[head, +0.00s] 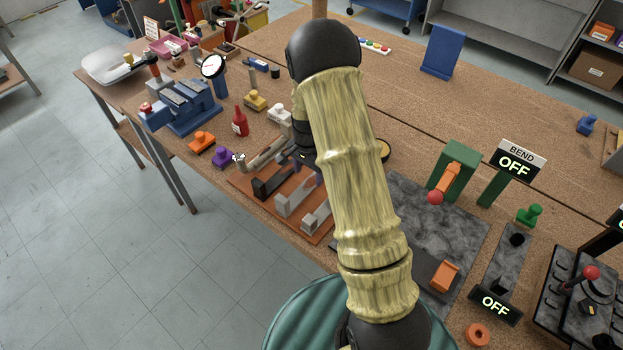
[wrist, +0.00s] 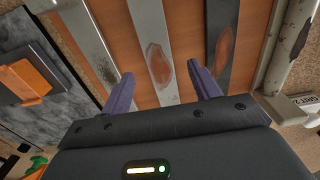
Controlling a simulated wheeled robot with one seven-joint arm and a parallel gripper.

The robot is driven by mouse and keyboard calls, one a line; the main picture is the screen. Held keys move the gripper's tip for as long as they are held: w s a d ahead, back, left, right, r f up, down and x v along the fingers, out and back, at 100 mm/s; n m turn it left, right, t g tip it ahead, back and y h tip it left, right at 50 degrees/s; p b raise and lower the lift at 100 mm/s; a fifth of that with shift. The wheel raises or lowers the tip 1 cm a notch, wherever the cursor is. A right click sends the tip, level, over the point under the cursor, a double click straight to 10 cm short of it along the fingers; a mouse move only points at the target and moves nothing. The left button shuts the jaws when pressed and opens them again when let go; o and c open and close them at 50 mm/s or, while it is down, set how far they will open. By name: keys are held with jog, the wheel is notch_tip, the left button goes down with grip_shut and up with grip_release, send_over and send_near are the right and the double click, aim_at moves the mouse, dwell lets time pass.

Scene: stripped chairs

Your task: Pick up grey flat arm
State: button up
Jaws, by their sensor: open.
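Flat arms lie side by side on an orange-brown board (head: 247,191). In the head view they are a dark one (head: 273,186), a grey one (head: 296,197) in the middle and another grey one (head: 317,218) at the right. In the wrist view the middle grey flat arm (wrist: 150,40) has a rusty patch and runs between the purple fingers of my gripper (wrist: 162,85). My gripper is open and empty above it. The dark arm (wrist: 229,45) is to its right, another grey one (wrist: 90,40) to its left. My arm hides part of the board in the head view.
A pale tube (wrist: 292,50) lies right of the board in the wrist view. A dark slab with an orange block (head: 444,275) is on the other side. A red bottle (head: 240,121), purple piece (head: 222,157) and blue vise (head: 185,105) stand at the left.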

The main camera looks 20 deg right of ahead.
aim_at(310, 184)
jog(key=shift+d+f+p, duration=0.15)
jog(key=shift+f+p, duration=0.5)
jog(key=shift+f, duration=1.45)
jog(key=shift+w, duration=0.1)
grip_shut()
